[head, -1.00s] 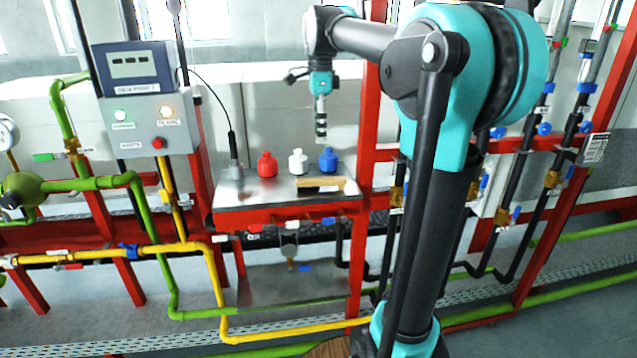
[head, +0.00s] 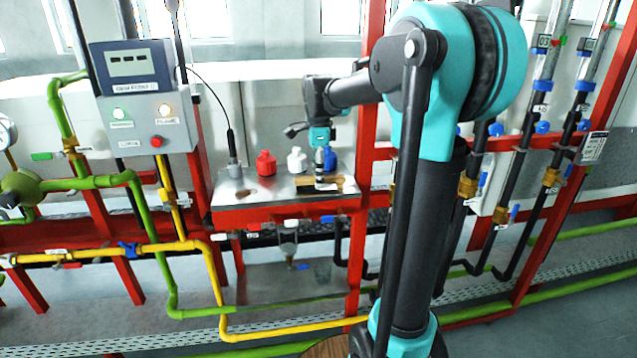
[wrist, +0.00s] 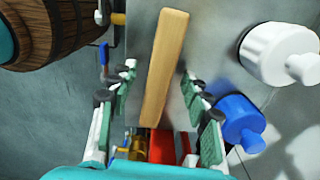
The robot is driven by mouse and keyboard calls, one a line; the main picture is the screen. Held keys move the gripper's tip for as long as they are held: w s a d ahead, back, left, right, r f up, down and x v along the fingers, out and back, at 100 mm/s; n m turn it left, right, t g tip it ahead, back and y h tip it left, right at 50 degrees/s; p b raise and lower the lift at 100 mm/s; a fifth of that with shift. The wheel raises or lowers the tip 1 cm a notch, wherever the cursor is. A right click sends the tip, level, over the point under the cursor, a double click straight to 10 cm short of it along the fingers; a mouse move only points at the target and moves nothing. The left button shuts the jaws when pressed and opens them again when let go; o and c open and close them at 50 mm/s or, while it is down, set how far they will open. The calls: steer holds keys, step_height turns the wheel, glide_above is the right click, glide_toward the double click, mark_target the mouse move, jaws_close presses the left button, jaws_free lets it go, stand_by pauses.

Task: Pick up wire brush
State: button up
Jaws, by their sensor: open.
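The wire brush (wrist: 164,68) shows in the wrist view as a long light wooden block on the metal shelf. It lies lengthwise between the two open fingers of my gripper (wrist: 158,95), with visible space on both sides. In the head view the brush (head: 340,184) lies near the shelf's front edge, partly hidden behind my gripper (head: 322,178). My gripper points down at the brush there. Nothing is held. I cannot tell how far the fingertips are above the shelf.
A red bottle (head: 266,164), a white bottle (head: 296,161) and a blue bottle (head: 329,160) stand behind the brush on the metal shelf (head: 232,195). In the wrist view the blue bottle (wrist: 240,120) is close to the right finger. A red post (head: 366,130) stands right of the shelf.

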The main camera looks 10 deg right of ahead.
steer(key=shift+f, duration=0.6)
jaws_close()
steer(key=shift+r, duration=0.1)
step_height(320, 180, up, 20)
stand_by(0.5)
